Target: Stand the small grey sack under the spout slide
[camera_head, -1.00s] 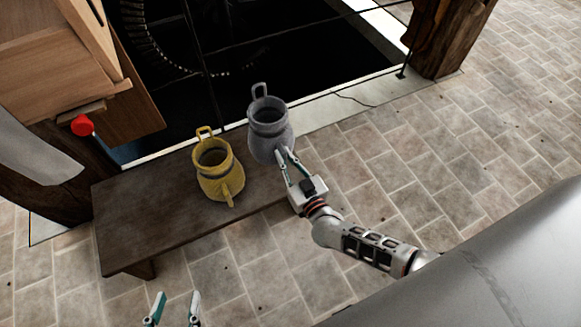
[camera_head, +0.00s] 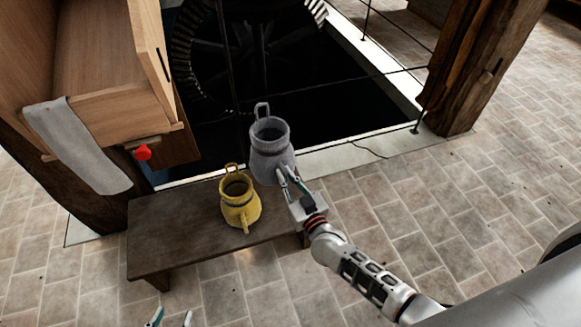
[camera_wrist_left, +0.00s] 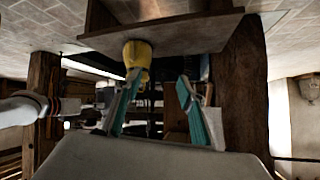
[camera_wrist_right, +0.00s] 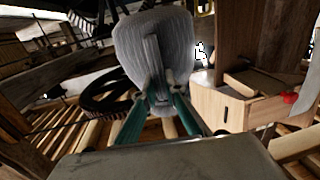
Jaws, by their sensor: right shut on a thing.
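The small grey sack (camera_head: 272,160) is upright with an open top and a loop at its back rim. My right gripper (camera_head: 284,180) is shut on the near side of the sack; it also grips it in the right wrist view (camera_wrist_right: 160,105). The sack is at the right end of the dark bench (camera_head: 165,245); I cannot tell whether its bottom touches the bench. A red knob (camera_head: 143,152) sits under the wooden box at the left, apparently at the spout slide. My left gripper (camera_head: 171,319) is open and empty at the bottom edge.
A yellow sack (camera_head: 240,203) stands upright on the bench, just left of the grey sack. A grey cloth (camera_head: 75,145) hangs on the wooden box (camera_head: 125,110). A dark wheel pit lies behind the bench, and a thick post (camera_head: 480,70) stands right. The bench's left part is clear.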

